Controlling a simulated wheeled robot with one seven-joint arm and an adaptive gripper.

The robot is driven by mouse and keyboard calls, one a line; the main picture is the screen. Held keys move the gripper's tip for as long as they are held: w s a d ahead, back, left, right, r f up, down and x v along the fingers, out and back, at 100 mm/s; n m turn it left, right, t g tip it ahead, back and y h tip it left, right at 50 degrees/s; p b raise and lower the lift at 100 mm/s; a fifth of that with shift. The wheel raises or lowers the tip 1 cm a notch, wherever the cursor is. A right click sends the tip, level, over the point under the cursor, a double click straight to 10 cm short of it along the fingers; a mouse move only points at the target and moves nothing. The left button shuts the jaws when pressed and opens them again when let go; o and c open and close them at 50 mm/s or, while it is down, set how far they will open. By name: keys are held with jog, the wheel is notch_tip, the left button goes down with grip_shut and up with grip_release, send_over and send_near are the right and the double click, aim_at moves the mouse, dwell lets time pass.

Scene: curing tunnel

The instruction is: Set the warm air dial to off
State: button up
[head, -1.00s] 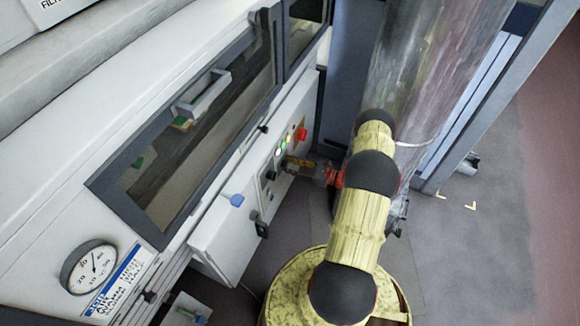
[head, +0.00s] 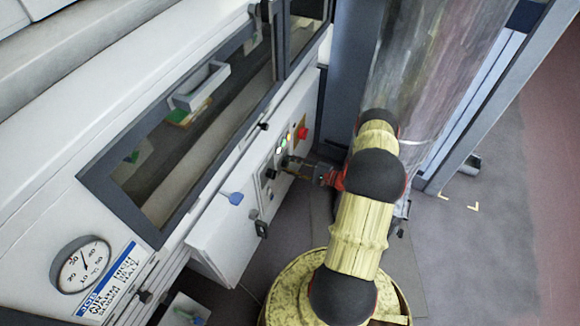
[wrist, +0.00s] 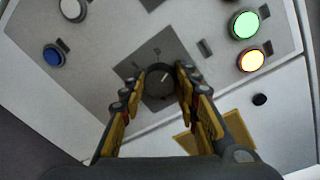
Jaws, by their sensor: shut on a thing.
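The dial (wrist: 156,88) is a round dark knob with a pale pointer line, on a grey plate (wrist: 190,50) of the white control panel. In the wrist view the pointer slants toward the upper right; the marks around it are too small to read. My gripper (wrist: 160,75) has one finger on each side of the knob and is shut on it. In the head view my gripper (head: 298,165) reaches the panel from the right, and its fingers hide most of the knob.
Green (wrist: 245,25) and yellow (wrist: 250,57) lit buttons sit right of the dial; blue (wrist: 54,55) and white (wrist: 73,8) ones sit left. A red button (head: 303,133) is farther along the panel. A round gauge (head: 82,265) is at lower left.

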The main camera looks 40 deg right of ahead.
jog(key=n+b, duration=0.2)
jog(key=n, duration=0.3)
jog(key=shift+a+h, duration=0.1)
jog(key=shift+h, duration=0.2)
jog(key=n+b, duration=0.1)
jog(key=n, duration=0.3)
jog(key=shift+t+b, duration=0.3)
jog(key=shift+b, duration=0.05)
jog(key=n, duration=0.7)
jog(key=shift+w, duration=0.1)
jog(key=shift+n+t+h, duration=0.3)
jog(key=shift+n+t, duration=0.1)
jog(key=shift+n, duration=0.5)
jog(key=shift+f+n, duration=0.15)
jog(key=shift+n, duration=0.15)
jog(key=shift+f, duration=0.1)
jog(key=o, duration=1.2)
jog(key=shift+c, duration=0.2)
